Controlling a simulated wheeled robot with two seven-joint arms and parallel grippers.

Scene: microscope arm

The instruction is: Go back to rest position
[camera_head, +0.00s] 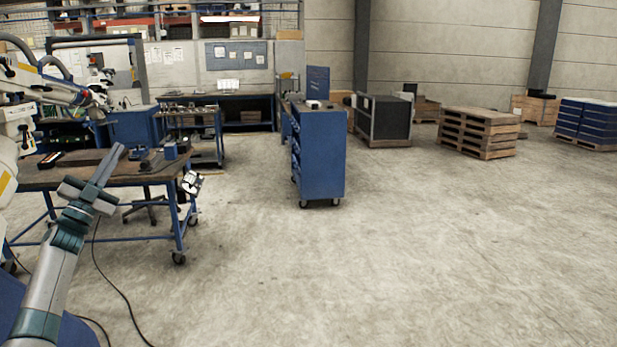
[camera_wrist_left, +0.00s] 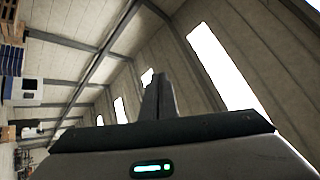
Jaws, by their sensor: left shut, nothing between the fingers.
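My left gripper (camera_head: 106,166) stands at the left of the head view, on an arm that rises from the lower left. Its two fingers are together, point up and slightly right, and hold nothing. In the left wrist view the shut fingers (camera_wrist_left: 158,95) point up toward the hall's wall and roof. In the head view the gripper overlaps the front of a wooden-topped workbench (camera_head: 130,178); I cannot tell the gap between them. My right gripper is not in view.
The workbench has blue legs on castors and carries tools and a dark flat block. A blue wheeled cabinet (camera_head: 322,155) stands mid-floor. Stacked pallets (camera_head: 478,133) are farther right. A black cable lies on the floor near my arm. The concrete floor at centre and right is clear.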

